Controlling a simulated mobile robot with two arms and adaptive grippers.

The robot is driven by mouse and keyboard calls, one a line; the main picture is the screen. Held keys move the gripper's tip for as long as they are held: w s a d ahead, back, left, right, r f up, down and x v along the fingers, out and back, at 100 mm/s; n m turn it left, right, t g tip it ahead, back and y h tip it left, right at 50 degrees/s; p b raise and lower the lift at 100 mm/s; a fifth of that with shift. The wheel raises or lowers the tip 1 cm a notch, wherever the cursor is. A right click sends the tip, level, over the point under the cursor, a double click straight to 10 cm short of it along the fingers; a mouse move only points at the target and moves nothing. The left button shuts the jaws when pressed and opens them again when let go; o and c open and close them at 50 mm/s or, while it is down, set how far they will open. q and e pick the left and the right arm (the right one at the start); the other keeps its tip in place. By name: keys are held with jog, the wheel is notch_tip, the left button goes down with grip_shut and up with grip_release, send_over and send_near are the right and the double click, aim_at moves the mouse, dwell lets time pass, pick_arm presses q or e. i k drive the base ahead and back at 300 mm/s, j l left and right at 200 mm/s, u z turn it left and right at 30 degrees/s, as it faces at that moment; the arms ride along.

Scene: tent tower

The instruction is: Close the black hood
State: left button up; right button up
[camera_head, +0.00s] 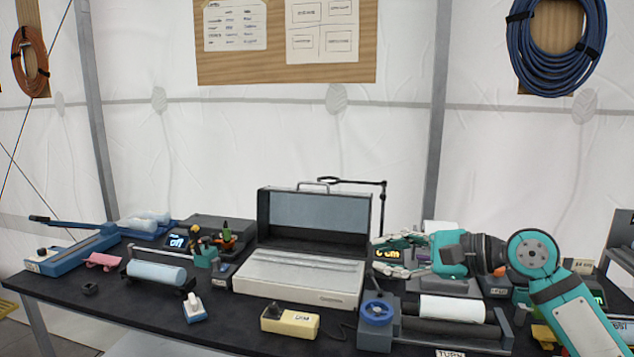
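The black hood (315,222) stands raised at the back of a light grey case (297,278) in the middle of the table. It has a grey inner panel and a handle (313,186) on its top edge. The case's pale ridged surface is uncovered. My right gripper (378,256) is just right of the hood, with its fingers pointing left toward the hood's right side. Its fingers are spread apart with nothing seen between them. I cannot tell whether a fingertip touches the hood. My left gripper is out of view.
A thin black stand (383,205) rises behind the hood's right side. A device with a blue knob (377,312) and a white roll (452,309) sits front right. A yellow box (290,321) lies in front of the case. A green tool holder (206,254) stands left.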

aim_at(329, 214)
jog(key=i, duration=1.7)
